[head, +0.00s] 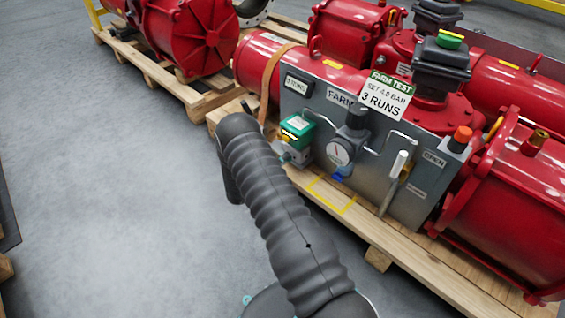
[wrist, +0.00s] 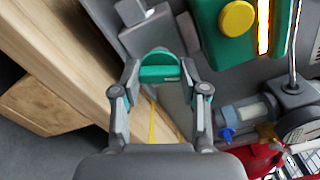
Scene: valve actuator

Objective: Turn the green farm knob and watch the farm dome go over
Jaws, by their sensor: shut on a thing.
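In the wrist view my gripper (wrist: 160,76) is shut on the green knob (wrist: 160,58), which sits between the two fingertips. In the head view my gripper (head: 287,158) is mostly hidden behind my arm, just below a green box (head: 297,129) on the grey panel. The green knob cannot be made out in the head view. A green dome (head: 450,39) with a yellow mark tops the black actuator housing at the upper right. I cannot tell from its look which way it is set.
The grey panel (head: 376,178) carries a round gauge (head: 339,153), a white-handled lever (head: 399,165) and an orange-capped button (head: 461,138). A "FARM TEST" tag (head: 385,95) hangs above. Red cylinders stand behind and right. The wooden pallet (head: 330,205) lies below. Grey floor is clear at left.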

